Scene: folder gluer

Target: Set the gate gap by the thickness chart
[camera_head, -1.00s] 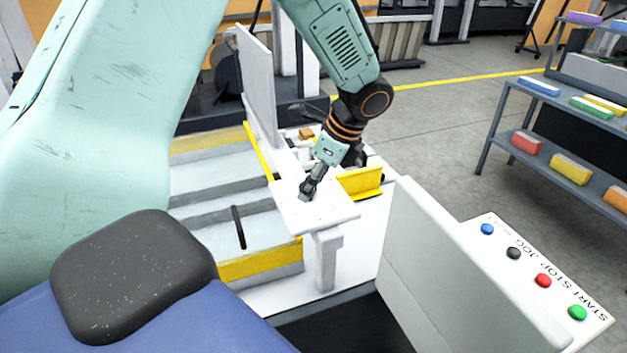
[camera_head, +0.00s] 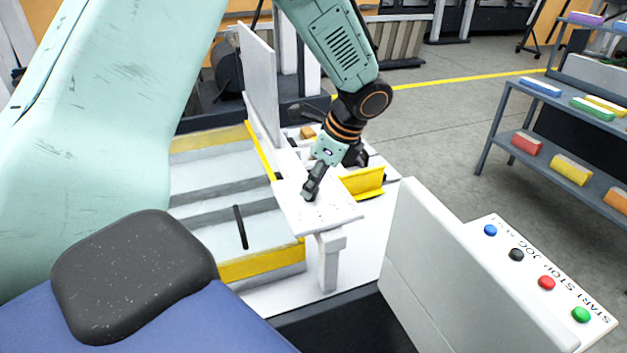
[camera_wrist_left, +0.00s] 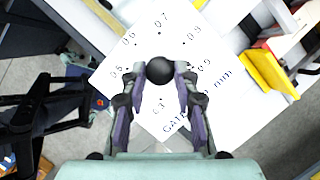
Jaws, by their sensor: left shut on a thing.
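My left gripper (camera_head: 309,193) is low over the white dial plate (camera_head: 330,214) on top of the machine's post. In the left wrist view the gripper (camera_wrist_left: 159,76) is shut on a black round knob (camera_wrist_left: 159,69), with one finger on each side of it. The dial plate (camera_wrist_left: 225,100) shows around the knob, with dots, small numbers from about 0.5 to 0.9, and lettering that reads GATE and mm. The knob's pointer cannot be made out. No thickness chart can be picked out. My right gripper is not in view.
A yellow bracket (camera_head: 363,181) stands just right of the plate. A tall white panel (camera_head: 259,85) rises behind it. A white cover (camera_head: 455,270) and a button panel (camera_head: 540,280) are at lower right. A shelf (camera_head: 540,120) with coloured blocks stands farther right.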

